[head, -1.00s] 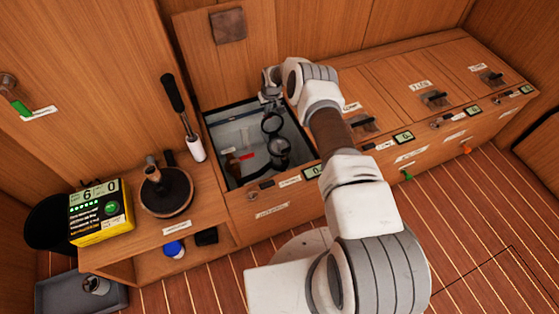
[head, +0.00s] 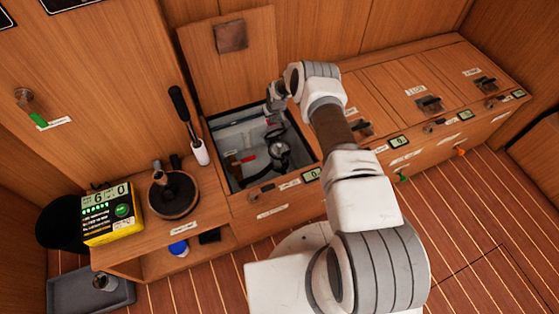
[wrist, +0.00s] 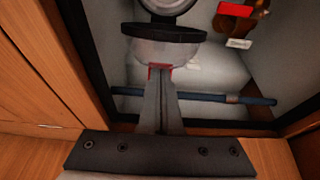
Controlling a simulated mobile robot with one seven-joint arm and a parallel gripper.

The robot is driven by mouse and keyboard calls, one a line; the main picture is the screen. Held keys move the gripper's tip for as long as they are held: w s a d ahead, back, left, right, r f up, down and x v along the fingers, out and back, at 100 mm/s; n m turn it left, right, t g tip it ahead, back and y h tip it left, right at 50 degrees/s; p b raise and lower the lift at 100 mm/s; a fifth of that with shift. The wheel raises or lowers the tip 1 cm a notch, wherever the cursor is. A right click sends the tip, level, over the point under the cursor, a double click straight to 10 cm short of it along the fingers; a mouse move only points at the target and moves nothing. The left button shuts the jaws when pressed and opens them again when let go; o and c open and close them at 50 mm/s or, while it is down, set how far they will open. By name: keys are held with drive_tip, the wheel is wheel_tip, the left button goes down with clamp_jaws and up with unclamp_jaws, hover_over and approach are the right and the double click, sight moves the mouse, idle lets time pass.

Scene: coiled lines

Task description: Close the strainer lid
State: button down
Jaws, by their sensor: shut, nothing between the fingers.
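The strainer (head: 280,152) stands inside the open locker under the bench. Its round grey top also shows at the upper edge of the wrist view (wrist: 168,5). The strainer lid (wrist: 163,40), a clear dome with a black ring, stands tilted over the near side of the strainer, not flat on it. My gripper (wrist: 160,72) is shut and empty, with its reddish fingertips at the outer side of the clear dome; they look in contact. In the head view my gripper (head: 276,112) reaches into the locker's back part and partly hides the lid.
The locker's raised wooden hatch (head: 228,65) leans at the back. A blue pipe (wrist: 200,97) crosses the locker, with a red-handled part (wrist: 235,10) beside the strainer. The locker's walls are close around my gripper. A yellow meter (head: 110,213) stands on the left bench.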

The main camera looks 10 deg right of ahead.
sight(276, 127)
drive_tip(key=s, duration=0.1)
drive_tip(key=s+p, duration=0.1)
drive_tip(key=s+f+p, duration=0.1)
drive_tip(key=shift+s+d, duration=0.2)
drive_tip(key=shift+d, duration=0.15)
drive_tip(key=shift+f, duration=0.1)
drive_tip(key=shift+w+d+r+p, duration=0.1)
drive_tip(key=shift+r+p, duration=0.45)
drive_tip(key=shift+r, duration=0.65)
drive_tip(key=shift+w+r+p, duration=0.15)
drive_tip(key=shift+r+p, duration=0.35)
drive_tip(key=shift+r, duration=0.45)
drive_tip(key=shift+w+r+p, duration=0.1)
drive_tip(key=shift+r+p, duration=0.35)
drive_tip(key=shift+r, duration=0.5)
drive_tip(key=shift+a+r+p, duration=0.2)
drive_tip(key=shift+r+p, duration=0.85)
drive_tip(key=shift+r, duration=1.1)
drive_tip(key=shift+w, duration=0.1)
